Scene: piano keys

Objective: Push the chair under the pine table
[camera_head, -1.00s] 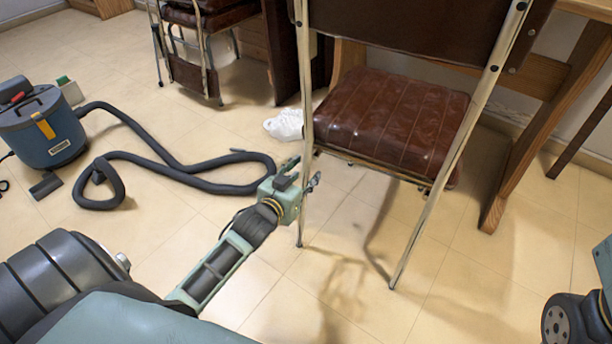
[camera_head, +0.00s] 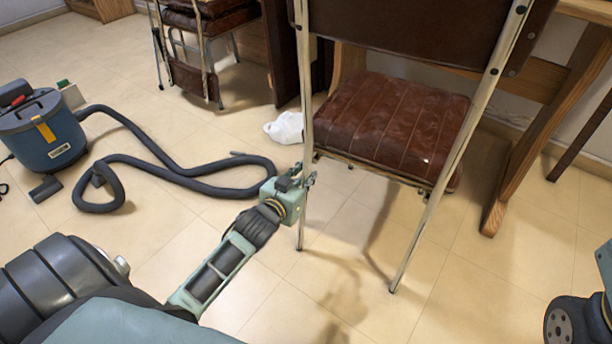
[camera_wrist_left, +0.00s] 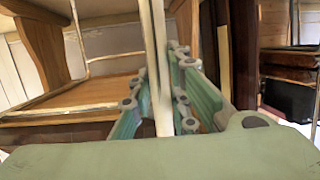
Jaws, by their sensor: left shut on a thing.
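The chair (camera_head: 390,122) has a dark red-brown padded seat, a dark back and pale metal legs. It stands upright before the pine table (camera_head: 560,95), whose wooden leg and crossbar show at the upper right. My left gripper (camera_head: 309,181) is shut on the chair's left back leg below seat height. In the left wrist view, the pale leg (camera_wrist_left: 154,60) runs up between the fingers of the left gripper (camera_wrist_left: 166,90). At the lower right edge of the head view a dark part of my right arm shows, but not its fingers.
A blue vacuum cleaner (camera_head: 42,130) stands at the left, and its dark hose (camera_head: 175,170) loops over the floor towards my left gripper. A white crumpled bag (camera_head: 286,128) lies left of the chair. Another chair (camera_head: 205,50) stands behind. The floor in front is clear.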

